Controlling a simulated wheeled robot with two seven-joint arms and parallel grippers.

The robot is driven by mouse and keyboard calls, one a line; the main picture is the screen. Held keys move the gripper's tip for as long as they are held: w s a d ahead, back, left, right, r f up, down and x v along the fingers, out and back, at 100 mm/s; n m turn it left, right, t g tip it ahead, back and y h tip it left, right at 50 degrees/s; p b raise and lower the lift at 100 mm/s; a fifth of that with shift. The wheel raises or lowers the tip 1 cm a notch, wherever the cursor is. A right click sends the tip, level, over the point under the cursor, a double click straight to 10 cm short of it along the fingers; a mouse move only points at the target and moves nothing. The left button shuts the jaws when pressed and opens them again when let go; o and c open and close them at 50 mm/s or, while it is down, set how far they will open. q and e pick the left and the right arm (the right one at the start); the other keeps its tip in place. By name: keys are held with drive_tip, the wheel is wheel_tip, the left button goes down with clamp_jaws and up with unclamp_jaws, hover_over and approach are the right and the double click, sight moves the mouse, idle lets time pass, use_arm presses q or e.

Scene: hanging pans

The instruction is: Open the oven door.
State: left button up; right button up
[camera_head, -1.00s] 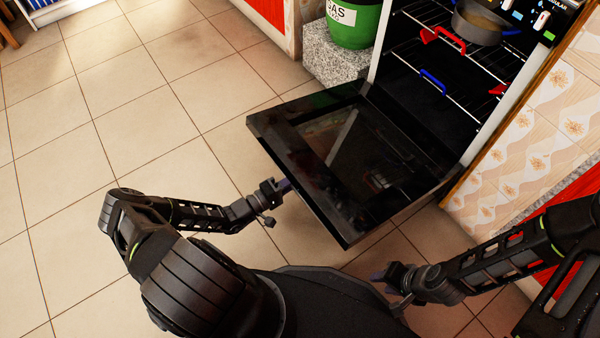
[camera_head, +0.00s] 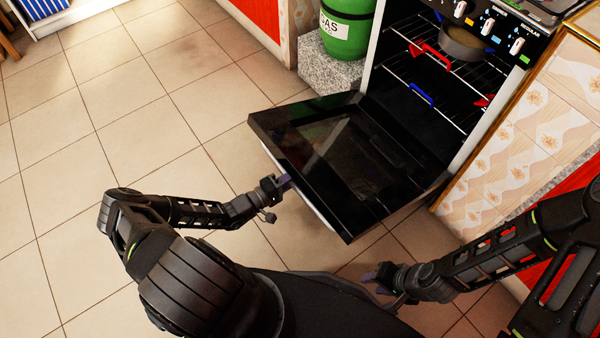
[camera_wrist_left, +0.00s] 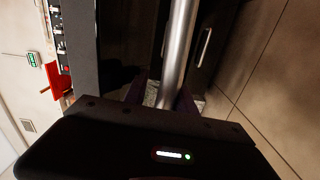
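The oven door (camera_head: 345,158) is swung down, its dark glass facing up in the head view. Its front edge, with the pale handle (camera_head: 302,190), points toward my body. My left gripper (camera_head: 284,183) is at this front edge. In the left wrist view the silver handle bar (camera_wrist_left: 180,45) runs between the two fingers. The fingers stand apart, with a gap beside the bar; contact on the other side is unclear. My right gripper (camera_head: 378,278) is below the door's near corner, away from it and empty; its finger gap is not clear.
The oven interior has racks, a pot (camera_head: 465,42) and red and blue handle-like pieces (camera_head: 422,95). A green gas cylinder (camera_head: 347,25) stands left of the oven. A tiled cabinet side (camera_head: 515,130) is close on the right. The floor at left is clear.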

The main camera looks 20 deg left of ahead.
use_arm(q)
drive_tip(key=shift+r, duration=0.1)
drive_tip(key=shift+p+v, duration=0.55)
drive_tip(key=shift+v, duration=3.4)
drive_tip(key=shift+a, duration=0.1)
drive_tip(key=shift+v, duration=4.5)
